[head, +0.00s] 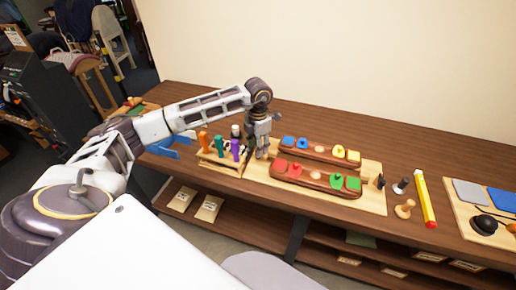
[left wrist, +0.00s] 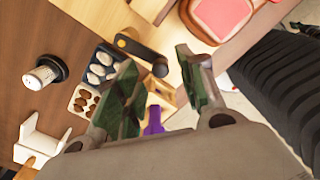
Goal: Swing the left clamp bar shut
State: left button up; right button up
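In the left wrist view, a dark clamp bar (left wrist: 140,52) with an orange spot at one end and a black knob at the other lies just past my fingertips, over pale wood. My left gripper (left wrist: 158,60) is open, its green-padded fingers either side of the knob end. I cannot tell whether they touch it. In the head view the left gripper (head: 262,152) points down at the left end of the wooden board (head: 371,199) and hides the bar there. A small black upright part (head: 380,182) stands at the board's right end. My right gripper is not in view.
Two brown wooden pieces with coloured shapes, a rear one (head: 318,154) and a front one (head: 308,178), lie on the board. A tool rack (head: 222,163) with upright handles stands close left of the gripper. A yellow pencil-like bar (head: 425,199) lies right.

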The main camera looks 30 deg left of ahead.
pick_arm(q)
jog(key=shift+f, duration=0.8)
jog(key=shift+c, duration=0.5)
grip_shut()
